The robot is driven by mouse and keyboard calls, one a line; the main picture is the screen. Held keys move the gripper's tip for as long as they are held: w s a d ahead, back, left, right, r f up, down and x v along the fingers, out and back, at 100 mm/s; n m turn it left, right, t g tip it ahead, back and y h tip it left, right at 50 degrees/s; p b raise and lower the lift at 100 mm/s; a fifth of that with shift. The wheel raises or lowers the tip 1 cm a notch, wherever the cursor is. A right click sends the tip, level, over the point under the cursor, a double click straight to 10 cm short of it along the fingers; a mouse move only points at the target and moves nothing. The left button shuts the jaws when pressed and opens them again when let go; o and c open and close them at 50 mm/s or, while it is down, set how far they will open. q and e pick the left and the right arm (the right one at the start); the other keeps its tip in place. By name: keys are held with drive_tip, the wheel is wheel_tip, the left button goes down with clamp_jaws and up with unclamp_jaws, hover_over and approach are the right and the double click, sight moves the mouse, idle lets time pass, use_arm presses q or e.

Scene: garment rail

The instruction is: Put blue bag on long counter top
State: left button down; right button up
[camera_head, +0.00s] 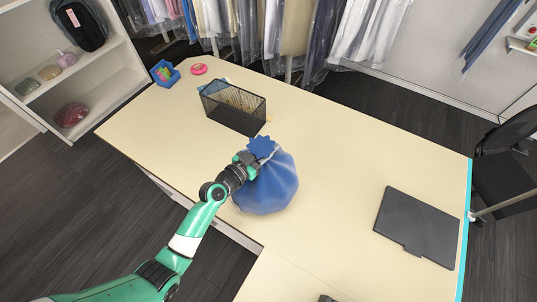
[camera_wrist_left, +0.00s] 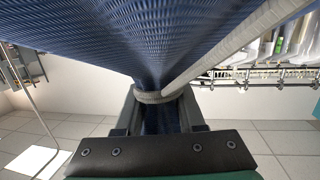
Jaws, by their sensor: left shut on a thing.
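The blue bag (camera_head: 268,187) is a round, full sack with a gathered neck and a frilled top. In the head view it is at the middle of the long counter top (camera_head: 320,150), near the counter's front edge. My left gripper (camera_head: 247,163) is shut on the bag's gathered neck. The left wrist view shows the blue fabric (camera_wrist_left: 150,45) and its pale cord between the fingers (camera_wrist_left: 157,110). I cannot tell whether the bag's underside touches the counter. My right gripper is not in view.
A black mesh basket (camera_head: 233,106) stands behind the bag. A blue box (camera_head: 165,73) and a pink ring (camera_head: 198,69) are at the far left end. A dark flat panel (camera_head: 417,227) lies at the right. The counter between bag and panel is clear. Garments (camera_head: 290,30) hang behind.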

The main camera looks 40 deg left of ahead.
use_arm(q)
drive_tip(key=shift+w+a+f+b, duration=0.1)
drive_tip(key=shift+w+f+b, duration=0.1)
drive_tip(key=shift+f+b, duration=0.55)
drive_tip(key=shift+w+f+b, duration=0.15)
drive_tip(key=shift+f+b, duration=0.1)
drive_tip(key=shift+f, duration=0.85)
drive_tip(key=shift+r, duration=0.1)
drive_tip(key=c, duration=0.5)
unclamp_jaws()
drive_tip(key=shift+f, duration=0.25)
